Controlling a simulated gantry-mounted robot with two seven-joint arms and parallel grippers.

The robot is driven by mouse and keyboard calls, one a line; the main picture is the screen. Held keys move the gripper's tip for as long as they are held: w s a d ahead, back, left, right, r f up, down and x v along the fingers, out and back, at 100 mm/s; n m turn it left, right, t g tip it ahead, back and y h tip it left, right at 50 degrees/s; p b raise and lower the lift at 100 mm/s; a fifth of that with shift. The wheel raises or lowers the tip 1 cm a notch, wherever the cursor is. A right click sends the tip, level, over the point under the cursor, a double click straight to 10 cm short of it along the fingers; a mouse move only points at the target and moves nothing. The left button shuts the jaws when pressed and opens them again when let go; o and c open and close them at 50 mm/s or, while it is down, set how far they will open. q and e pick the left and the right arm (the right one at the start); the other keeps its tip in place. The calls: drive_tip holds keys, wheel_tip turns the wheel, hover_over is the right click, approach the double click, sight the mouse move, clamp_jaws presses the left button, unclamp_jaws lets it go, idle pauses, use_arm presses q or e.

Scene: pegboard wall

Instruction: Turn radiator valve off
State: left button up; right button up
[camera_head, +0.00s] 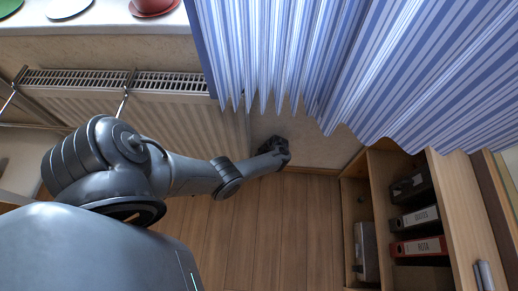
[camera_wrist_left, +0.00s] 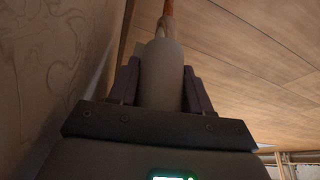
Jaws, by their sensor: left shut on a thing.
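The radiator (camera_head: 165,112) is a cream panel with a grille on top, under the window sill at the left of the head view. My left gripper (camera_head: 275,150) is low by the wall, just past the radiator's right end. In the left wrist view my left gripper (camera_wrist_left: 161,85) is shut on the radiator valve (camera_wrist_left: 161,72), a pale grey cylindrical knob between its two dark fingers. A copper-coloured pipe part (camera_wrist_left: 168,8) shows beyond the knob. In the head view the valve is hidden by the gripper. My right gripper is in neither view.
A blue striped curtain (camera_head: 290,45) hangs above and to the right of the gripper. A wooden shelf unit (camera_head: 455,200) with binders (camera_head: 418,247) stands at the right. The wooden floor (camera_head: 265,225) between is clear. Dishes stand on the sill (camera_head: 100,22).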

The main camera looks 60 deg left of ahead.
use_arm(q)
drive_tip(key=o, duration=0.7)
drive_tip(key=shift+d, duration=0.1)
drive_tip(key=p+v, duration=0.6)
drive_tip(key=v, duration=0.4)
drive_tip(key=shift+r+p, duration=0.3)
drive_tip(key=shift+r, duration=0.05)
drive_tip(key=shift+w, duration=0.15)
